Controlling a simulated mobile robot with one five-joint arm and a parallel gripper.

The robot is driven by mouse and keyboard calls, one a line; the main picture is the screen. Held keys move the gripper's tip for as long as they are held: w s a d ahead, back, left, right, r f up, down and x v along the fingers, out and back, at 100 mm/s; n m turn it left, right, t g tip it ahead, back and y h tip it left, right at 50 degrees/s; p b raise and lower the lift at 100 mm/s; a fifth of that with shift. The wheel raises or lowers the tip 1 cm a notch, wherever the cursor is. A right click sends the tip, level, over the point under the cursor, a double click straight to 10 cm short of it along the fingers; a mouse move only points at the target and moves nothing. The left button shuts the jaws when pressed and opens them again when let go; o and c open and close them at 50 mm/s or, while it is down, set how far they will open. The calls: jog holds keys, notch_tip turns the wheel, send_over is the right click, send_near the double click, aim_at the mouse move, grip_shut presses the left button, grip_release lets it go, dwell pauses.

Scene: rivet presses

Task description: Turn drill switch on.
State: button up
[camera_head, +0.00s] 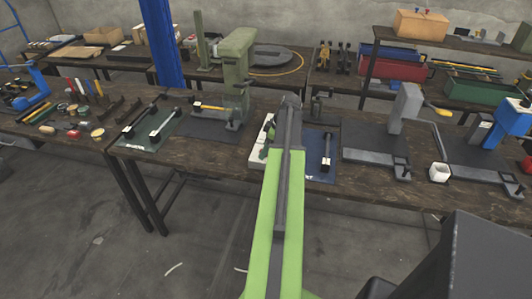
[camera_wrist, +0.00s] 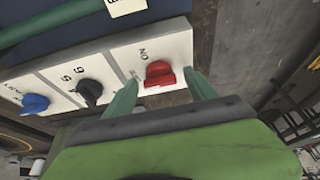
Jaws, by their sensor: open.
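A white switch panel (camera_wrist: 112,68) shows in the wrist view with a red switch (camera_wrist: 159,74), a black knob (camera_wrist: 89,91) and a blue knob (camera_wrist: 35,103). The word ON is printed beside the red switch. My gripper (camera_wrist: 160,80) is open, with one green finger on each side of the red switch. I cannot tell whether the fingers touch it. In the head view the white panel (camera_head: 257,152) is on the workbench, partly hidden behind my arm.
The wooden workbench (camera_head: 215,152) runs across the head view. A green machine (camera_head: 238,62) stands left of my arm. A blue mat with a dark tool (camera_head: 326,150), grey presses (camera_head: 404,106) and a white cup (camera_head: 439,173) are to the right.

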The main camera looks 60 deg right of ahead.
jog(key=shift+r, duration=0.1)
jog(key=c, duration=1.4)
jog(key=shift+m, duration=0.3)
jog(key=m, duration=0.1)
jog(key=m+h, duration=0.1)
jog(key=shift+s+a+m, duration=0.1)
jog(key=shift+a+m, duration=0.1)
jog(key=shift+m, duration=0.2)
jog(key=m+h, duration=0.1)
jog(key=m, duration=0.2)
jog(key=shift+a+m+h, duration=0.1)
jog(key=shift+m+h, duration=0.2)
jog(key=shift+h, duration=0.1)
jog(key=m+h, duration=0.1)
jog(key=m, duration=0.2)
jog(key=shift+g, duration=0.4)
jog(key=shift+m+g+h, duration=0.4)
jog(key=shift+m+h, duration=0.1)
jog(key=shift+m, duration=1.4)
